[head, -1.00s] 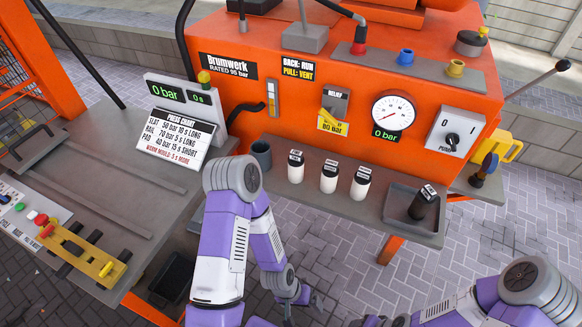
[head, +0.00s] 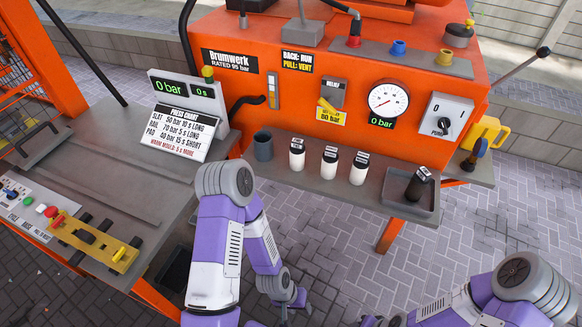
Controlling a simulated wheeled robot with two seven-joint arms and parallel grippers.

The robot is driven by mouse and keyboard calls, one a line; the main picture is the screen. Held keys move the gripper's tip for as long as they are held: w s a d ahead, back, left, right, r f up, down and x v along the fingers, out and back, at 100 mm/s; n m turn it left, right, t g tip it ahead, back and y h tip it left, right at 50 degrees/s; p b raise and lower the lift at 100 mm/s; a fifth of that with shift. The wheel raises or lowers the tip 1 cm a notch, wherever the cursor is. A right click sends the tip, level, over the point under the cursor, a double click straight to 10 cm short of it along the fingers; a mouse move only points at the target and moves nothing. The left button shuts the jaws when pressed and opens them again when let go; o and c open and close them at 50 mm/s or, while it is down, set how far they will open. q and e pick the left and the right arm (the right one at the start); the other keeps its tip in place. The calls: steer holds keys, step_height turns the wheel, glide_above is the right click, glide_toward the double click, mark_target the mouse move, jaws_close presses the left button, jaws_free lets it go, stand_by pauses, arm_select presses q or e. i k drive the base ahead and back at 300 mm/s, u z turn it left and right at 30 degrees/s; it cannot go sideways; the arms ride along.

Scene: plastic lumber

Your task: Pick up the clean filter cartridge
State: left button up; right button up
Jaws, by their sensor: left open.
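My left gripper (head: 297,303) is open and low in front of the shelf, apart from all cartridges. My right gripper (head: 372,321) is barely in view at the bottom edge; its fingers cannot be made out.
A grey cup (head: 263,146) stands left of the cartridges. The orange machine (head: 290,100) with gauge and relief lever rises behind the shelf. A grey bench (head: 110,190) with a press chart (head: 180,133) and a yellow control block is on the left. Paved floor lies before the shelf.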

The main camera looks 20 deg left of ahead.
mark_target(297, 147)
steer(key=k, duration=0.25)
steer(key=u, duration=1.3)
steer(key=i, duration=0.85)
steer(key=z, duration=1.55)
